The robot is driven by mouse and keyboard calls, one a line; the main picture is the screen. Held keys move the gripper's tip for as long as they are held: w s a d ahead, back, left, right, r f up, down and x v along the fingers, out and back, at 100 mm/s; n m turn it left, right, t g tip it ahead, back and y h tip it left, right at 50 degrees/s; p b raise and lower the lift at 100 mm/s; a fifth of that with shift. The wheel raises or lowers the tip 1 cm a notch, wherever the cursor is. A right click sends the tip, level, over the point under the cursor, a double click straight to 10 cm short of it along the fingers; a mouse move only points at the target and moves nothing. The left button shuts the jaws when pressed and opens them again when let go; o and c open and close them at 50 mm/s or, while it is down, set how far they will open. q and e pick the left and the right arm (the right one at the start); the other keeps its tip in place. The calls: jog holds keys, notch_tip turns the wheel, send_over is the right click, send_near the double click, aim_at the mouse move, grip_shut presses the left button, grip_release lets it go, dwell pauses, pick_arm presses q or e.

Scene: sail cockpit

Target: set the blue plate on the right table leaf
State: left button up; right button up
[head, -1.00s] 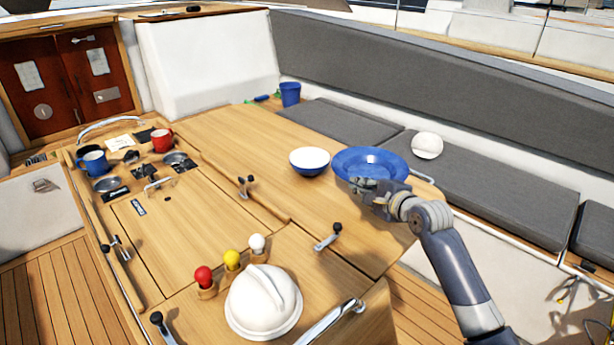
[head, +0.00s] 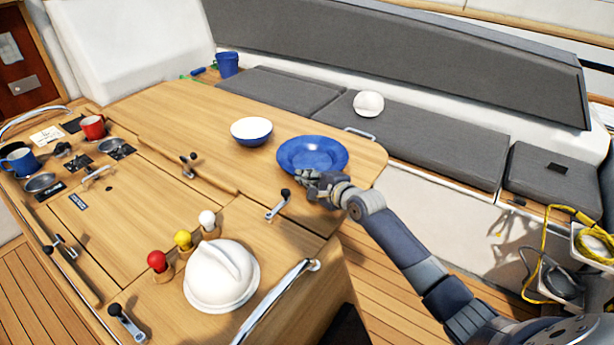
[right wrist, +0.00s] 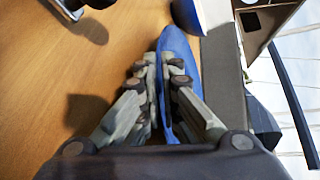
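The blue plate (head: 312,153) is at the right end of the wooden table leaf (head: 215,108) in the head view, face up. My right gripper (head: 312,183) is at its near rim. In the right wrist view the gripper (right wrist: 167,85) is shut on the plate's rim (right wrist: 181,48), with one finger on each side. Whether the plate's underside touches the leaf cannot be told. My left gripper is in neither view.
A blue-and-white bowl (head: 251,131) stands just left of the plate. A crank handle (head: 279,204) and a white dome-shaped vent (head: 221,275) are nearer. The leaf's far left part is clear.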

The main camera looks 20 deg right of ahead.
jog(key=shift+o, duration=0.9)
jog(key=shift+r, duration=0.15)
jog(key=shift+s+d, duration=0.1)
jog(key=shift+s, duration=0.5)
jog(key=b+v, duration=0.1)
jog(key=v, duration=1)
jog(key=shift+w+r, duration=0.1)
